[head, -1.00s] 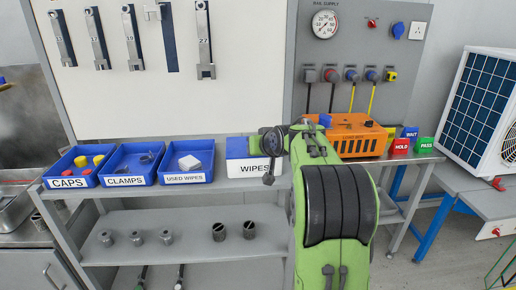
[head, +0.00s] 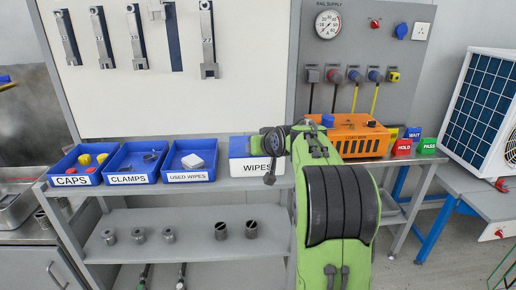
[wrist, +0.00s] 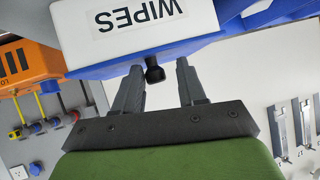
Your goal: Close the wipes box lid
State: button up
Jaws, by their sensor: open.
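The white wipes box (head: 243,168) with a blue top part (head: 239,148) stands on the bench's upper shelf. In the wrist view the white box (wrist: 160,25), its WIPES label and its blue edge (wrist: 110,67) appear upside down. A short black knob (wrist: 154,72) projects from the blue edge. My gripper (wrist: 160,70) is open, its two fingers on either side of the knob, with visible gaps. In the head view my gripper (head: 270,160) is at the box's right front and hides part of it. I cannot tell how far the lid is open.
Blue bins for caps (head: 73,180), clamps (head: 129,178) and used wipes (head: 188,176) stand left of the box. An orange unit (head: 360,146) stands close on the right. A tool board (head: 250,60) rises behind.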

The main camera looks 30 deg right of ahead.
jog(key=shift+s+d+f, duration=0.3)
jog(key=shift+d+f, duration=0.05)
jog(key=shift+f, duration=0.35)
jog(key=shift+s+r, duration=0.2)
jog(key=shift+s, duration=0.05)
jog(key=r+p+v, duration=0.1)
jog(key=p+v, duration=0.1)
jog(key=v, duration=1.3)
jog(key=shift+w+a+p, duration=0.15)
jog(key=shift+a+p, duration=0.2)
jog(key=shift+r, duration=0.15)
